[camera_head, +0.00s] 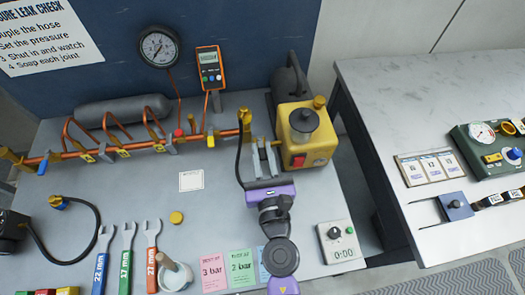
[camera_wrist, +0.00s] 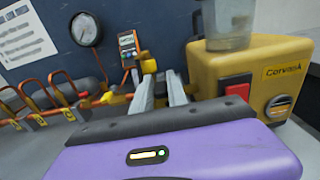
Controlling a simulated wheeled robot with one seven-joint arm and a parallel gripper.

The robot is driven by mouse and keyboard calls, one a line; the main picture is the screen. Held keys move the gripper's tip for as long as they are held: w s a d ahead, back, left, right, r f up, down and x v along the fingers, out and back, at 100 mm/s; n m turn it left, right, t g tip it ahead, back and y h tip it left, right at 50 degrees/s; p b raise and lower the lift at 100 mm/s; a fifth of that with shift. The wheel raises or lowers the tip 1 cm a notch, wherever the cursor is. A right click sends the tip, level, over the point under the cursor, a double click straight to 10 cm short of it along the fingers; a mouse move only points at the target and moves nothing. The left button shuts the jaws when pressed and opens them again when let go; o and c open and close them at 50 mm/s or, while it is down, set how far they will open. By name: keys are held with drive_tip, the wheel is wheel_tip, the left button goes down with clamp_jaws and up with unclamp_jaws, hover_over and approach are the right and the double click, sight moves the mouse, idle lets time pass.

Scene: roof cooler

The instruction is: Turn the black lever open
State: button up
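My gripper (camera_head: 264,142) is over the bench, left of the yellow pump (camera_head: 306,125).
The pump carries a red switch (camera_head: 298,160) and stands close to my gripper's right. A black hose (camera_head: 239,160) hangs just left of my fingers. A gauge (camera_head: 159,47) and an orange meter (camera_head: 209,68) are behind. Wrenches (camera_head: 127,255) lie at front left.

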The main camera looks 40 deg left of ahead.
clamp_jaws()
